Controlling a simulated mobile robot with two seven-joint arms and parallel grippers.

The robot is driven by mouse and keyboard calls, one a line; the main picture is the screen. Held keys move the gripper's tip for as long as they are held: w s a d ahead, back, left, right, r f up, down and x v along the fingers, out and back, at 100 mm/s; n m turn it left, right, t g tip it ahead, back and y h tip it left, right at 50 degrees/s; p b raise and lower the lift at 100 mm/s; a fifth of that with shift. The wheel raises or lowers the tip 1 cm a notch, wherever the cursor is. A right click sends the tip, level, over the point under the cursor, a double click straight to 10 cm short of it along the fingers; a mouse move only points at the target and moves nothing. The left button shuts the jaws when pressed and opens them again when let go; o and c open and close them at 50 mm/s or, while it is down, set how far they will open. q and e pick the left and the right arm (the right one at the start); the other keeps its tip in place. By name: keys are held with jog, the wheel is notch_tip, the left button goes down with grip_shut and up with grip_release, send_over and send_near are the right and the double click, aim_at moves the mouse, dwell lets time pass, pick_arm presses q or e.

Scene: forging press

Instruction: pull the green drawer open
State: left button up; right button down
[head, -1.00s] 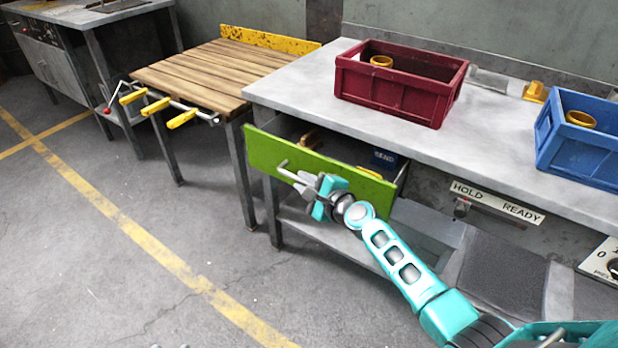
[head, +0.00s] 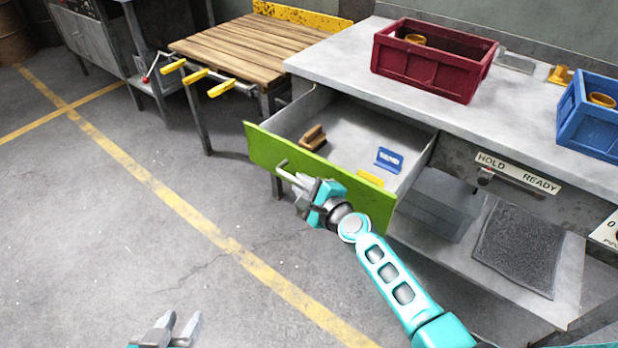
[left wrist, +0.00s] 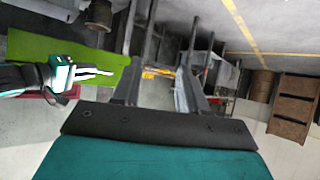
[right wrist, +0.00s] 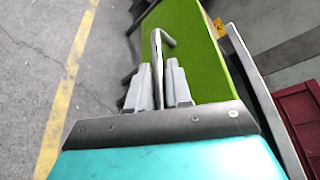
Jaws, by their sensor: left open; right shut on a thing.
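The green drawer (head: 330,185) stands well out from under the grey workbench, and its inside shows. Its metal bar handle (head: 284,169) is on the green front. My right gripper (head: 300,190) is shut on the handle; the right wrist view shows the handle (right wrist: 160,45) between its fingers (right wrist: 160,85). My left gripper (head: 172,328) is open and empty, low over the floor at the bottom of the head view. The left wrist view shows the left fingers (left wrist: 160,85) apart, with the green front (left wrist: 85,55) behind them to the left.
In the drawer lie a brown wooden block (head: 313,138), a blue sign (head: 388,160) and a yellow piece (head: 370,178). A red crate (head: 430,70) and a blue crate (head: 590,125) stand on the workbench (head: 345,65). A wooden table (head: 235,50) is at left. The floor before the drawer is clear.

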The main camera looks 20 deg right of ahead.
pick_arm(q)
jog(key=shift+s+a+f, duration=0.35)
jog(key=shift+s, duration=0.05)
pick_arm(e)
jog(key=shift+s+a, duration=0.35)
jog(key=shift+a, duration=0.05)
jog(key=c, duration=1.1)
grip_release()
pick_arm(q)
jog(key=shift+r, duration=0.15)
jog(key=shift+w, duration=0.15)
jog(key=shift+s+a+r+y+p, duration=0.35)
jog(key=shift+a+p, duration=0.1)
jog(key=shift+p, duration=0.75)
pick_arm(e)
jog(key=v, duration=1.3)
